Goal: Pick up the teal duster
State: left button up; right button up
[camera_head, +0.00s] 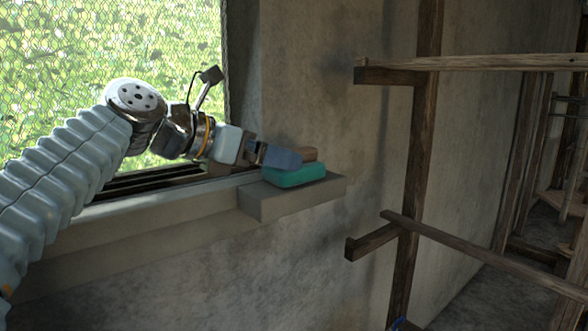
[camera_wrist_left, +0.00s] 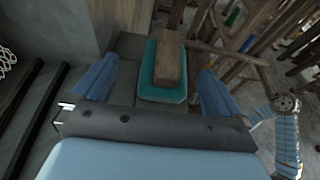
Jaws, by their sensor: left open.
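The teal duster (camera_head: 294,176) lies on the grey ledge (camera_head: 297,198) at the end of the window sill. It has a brown wooden block on top, partly hidden in the head view by my gripper. My left gripper (camera_head: 284,157) is at the duster, reaching in from the left. In the left wrist view, the duster (camera_wrist_left: 163,93) sits between the two blue fingers of my open left gripper (camera_wrist_left: 156,88). A gap shows on each side of it, so the fingers look apart from it.
A mesh window (camera_head: 60,60) is behind my left arm. The wooden loom frame (camera_head: 425,130) stands to the right, with beams (camera_head: 470,63) sticking out toward the wall. Bare wall and open space lie between the ledge and the loom posts.

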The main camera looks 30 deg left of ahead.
aim_at(311, 169)
pick_arm(q)
jog(key=x, duration=0.5)
jog(key=shift+w+d+f, duration=0.1)
jog(key=shift+d+f, duration=0.1)
jog(key=shift+d, duration=0.25)
jog(key=c, duration=1.1)
jog(key=shift+r, duration=0.15)
